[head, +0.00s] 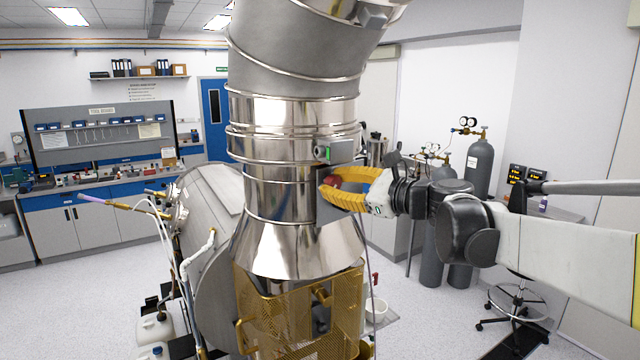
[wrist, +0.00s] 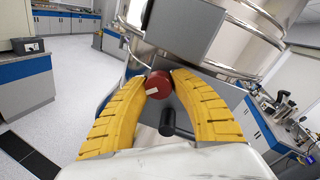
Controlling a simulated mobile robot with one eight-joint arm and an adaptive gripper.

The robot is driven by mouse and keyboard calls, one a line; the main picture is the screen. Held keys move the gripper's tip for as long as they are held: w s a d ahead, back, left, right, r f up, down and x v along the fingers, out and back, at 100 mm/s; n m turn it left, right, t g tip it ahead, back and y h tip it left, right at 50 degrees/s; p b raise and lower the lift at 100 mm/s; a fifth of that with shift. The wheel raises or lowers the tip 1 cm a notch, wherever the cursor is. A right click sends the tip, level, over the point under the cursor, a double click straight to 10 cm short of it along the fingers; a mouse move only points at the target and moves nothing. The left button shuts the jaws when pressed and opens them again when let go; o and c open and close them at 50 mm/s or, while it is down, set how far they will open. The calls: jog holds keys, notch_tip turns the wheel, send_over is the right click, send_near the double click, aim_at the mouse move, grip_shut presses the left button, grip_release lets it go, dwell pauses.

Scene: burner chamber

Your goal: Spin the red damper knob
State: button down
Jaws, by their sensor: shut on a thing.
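The red damper knob (wrist: 158,85) is a round red knob with a pale mark on its face, in front of a grey plate on the metal duct. In the head view the knob (head: 333,182) shows only in part between the yellow fingers. My gripper (wrist: 159,78) has its two yellow fingers closed on either side of the knob, gripping it near their tips. In the head view my gripper (head: 326,190) reaches the duct from the right. A black peg (wrist: 168,122) sticks out just below the knob in the wrist view.
The shiny duct (head: 292,125) rises in front of me, with a gold mesh guard (head: 290,310) around its lower part. Grey gas cylinders (head: 479,168) stand at the right behind my arm.

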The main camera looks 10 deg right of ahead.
jog(key=m+b, duration=0.1)
jog(key=m, duration=0.3)
jog(key=shift+f+y+b, duration=0.15)
jog(key=shift+y+b, duration=0.15)
jog(key=shift+b, duration=0.1)
jog(key=m, duration=0.3)
jog(key=shift+m+t+b, duration=0.3)
jog(key=shift+m+t, duration=0.1)
jog(key=shift+m, duration=0.4)
jog(key=c, duration=1.5)
grip_release()
jog(key=shift+m+y+b, duration=0.3)
jog(key=shift+m+b, duration=0.05)
jog(key=shift+m, duration=0.25)
jog(key=o, duration=0.7)
